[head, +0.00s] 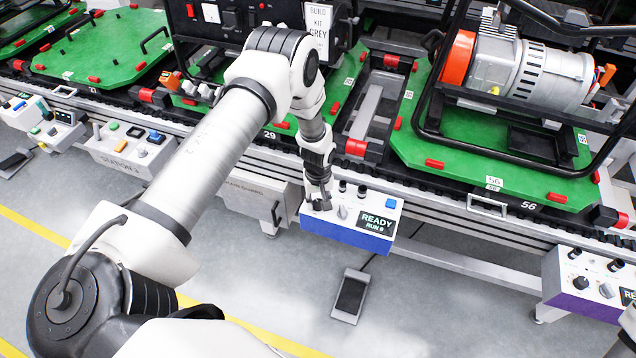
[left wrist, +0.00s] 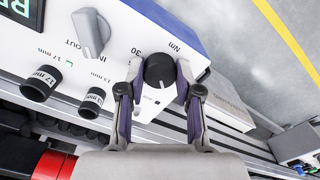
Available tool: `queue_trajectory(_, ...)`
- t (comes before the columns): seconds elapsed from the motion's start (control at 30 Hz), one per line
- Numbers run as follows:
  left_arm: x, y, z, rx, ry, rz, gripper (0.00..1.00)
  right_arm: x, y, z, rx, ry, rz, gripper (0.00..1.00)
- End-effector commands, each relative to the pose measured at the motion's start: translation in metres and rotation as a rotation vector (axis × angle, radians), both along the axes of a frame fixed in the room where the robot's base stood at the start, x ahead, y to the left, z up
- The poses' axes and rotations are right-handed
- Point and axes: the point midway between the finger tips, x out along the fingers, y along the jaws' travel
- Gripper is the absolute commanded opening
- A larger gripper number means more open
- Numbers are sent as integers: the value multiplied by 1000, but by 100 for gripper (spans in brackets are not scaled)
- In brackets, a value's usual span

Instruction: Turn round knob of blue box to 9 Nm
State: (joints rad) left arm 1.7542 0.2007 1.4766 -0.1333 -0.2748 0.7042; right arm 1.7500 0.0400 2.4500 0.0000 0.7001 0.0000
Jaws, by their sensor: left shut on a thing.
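The blue box (head: 345,236) hangs on the front of the conveyor, with a white top and a dark display (head: 377,223) reading READY. Its round black knob (left wrist: 158,68) shows in the left wrist view, beside the printed "30" and "Nm". A white pointer line marks the knob; most of its scale is hidden, so the setting cannot be read. My left gripper (left wrist: 160,84) is shut on the knob, one finger on each side. In the head view my left gripper (head: 320,200) comes down on the box's left end and hides the knob.
A grey IN/OUT switch (left wrist: 91,33) and black sockets marked 17 mm (left wrist: 42,80) and 13 mm (left wrist: 92,103) are close to the gripper. A purple box (head: 585,300) is at the right. A pedal (head: 350,296) lies on the floor. Green pallets (head: 470,150) stand behind.

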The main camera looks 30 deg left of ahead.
Motion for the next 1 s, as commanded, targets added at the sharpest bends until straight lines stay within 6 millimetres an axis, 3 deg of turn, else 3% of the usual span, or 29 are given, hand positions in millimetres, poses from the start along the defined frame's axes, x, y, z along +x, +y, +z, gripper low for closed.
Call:
queue_trajectory(0.4,-4,-1,-2,0,10,216,0,0,0,13,0,0,0,0)
queue_trajectory(0.97,-4,-1,-3,0,11,248,0,0,0,14,0,0,0,0)
queue_trajectory(1.0,-4,-1,-3,0,11,248,48,0,0,14,0,0,0,0)
